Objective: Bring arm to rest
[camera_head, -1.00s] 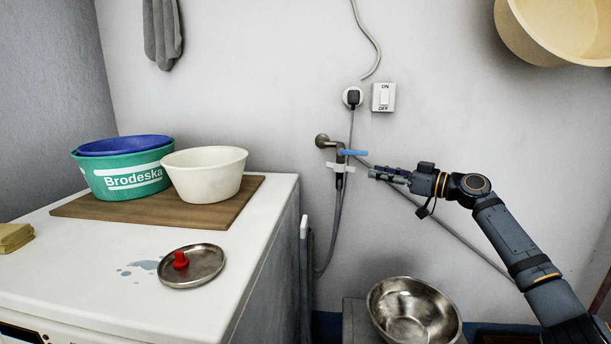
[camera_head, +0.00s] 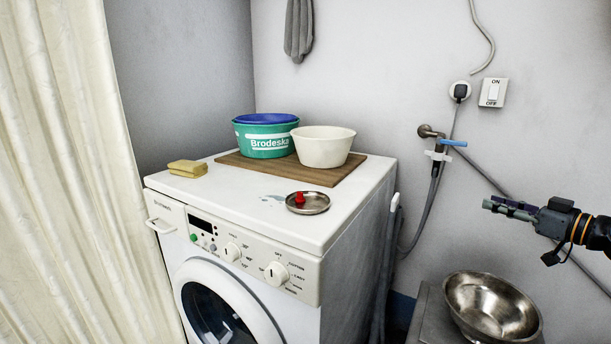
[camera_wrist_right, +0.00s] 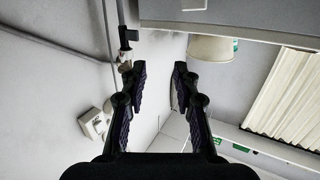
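My right gripper (camera_head: 512,209) reaches in from the right edge of the head view, in front of the wall. It points left, below and to the right of the tap (camera_head: 432,133) with its blue handle. In the right wrist view its two fingers (camera_wrist_right: 159,85) stand apart with nothing between them, so it is open and empty. Most of my right arm lies beyond the right edge of the head view. My left gripper is in neither view.
A white washing machine (camera_head: 314,240) carries a board (camera_head: 237,160), a green tub (camera_head: 262,148), a white bowl (camera_head: 325,160), a sponge (camera_head: 188,167) and a metal dish (camera_head: 318,205). A steel bowl (camera_head: 490,325) stands low at right. A curtain (camera_head: 75,170) hangs at left.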

